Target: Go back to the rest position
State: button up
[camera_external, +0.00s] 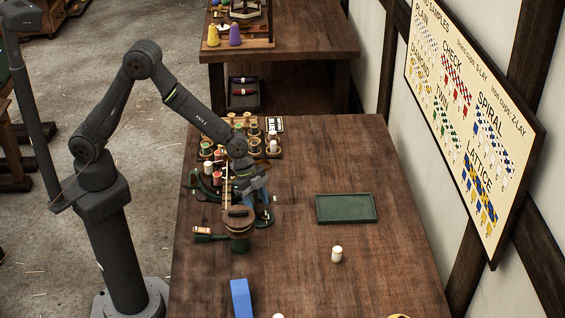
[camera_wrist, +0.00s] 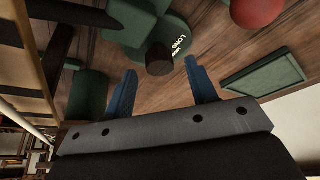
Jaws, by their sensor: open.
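My gripper (camera_external: 258,198) is low over the wooden table, close behind the round wooden top of a green-based device (camera_external: 238,222). In the wrist view my gripper's two blue fingers (camera_wrist: 160,82) are apart, with nothing held. A dark round knob (camera_wrist: 158,58) shows past the fingertips, roughly in line with the gap; its exact distance is hard to tell. Green metal parts (camera_wrist: 135,22), one with a "LONG" label, lie around it.
A rack of spools (camera_external: 252,130) stands at the table's back left. A green tray (camera_external: 346,221) lies on the right, also in the wrist view (camera_wrist: 266,76). A white cylinder (camera_external: 337,254) and a blue block (camera_external: 241,299) are nearer the front. The table's right side is mostly clear.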

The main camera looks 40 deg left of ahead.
jog(key=v, duration=1.7)
jog(key=x, duration=1.8)
jog(key=shift+d+f, duration=0.15)
jog(key=shift+f, duration=0.05)
jog(key=shift+s+n+t, duration=0.1)
jog(key=shift+n+t, duration=0.7)
jog(key=shift+n, duration=1.3)
jog(key=shift+n+t, duration=0.4)
jog(key=shift+n, duration=0.7)
jog(key=shift+s+r+n+y, duration=0.1)
jog(key=shift+n+y, duration=0.3)
jog(key=shift+n, duration=0.2)
jog(key=shift+n+t, duration=0.4)
jog(key=shift+n, duration=0.1)
jog(key=shift+s+r, duration=0.15)
jog(key=shift+r, duration=0.45)
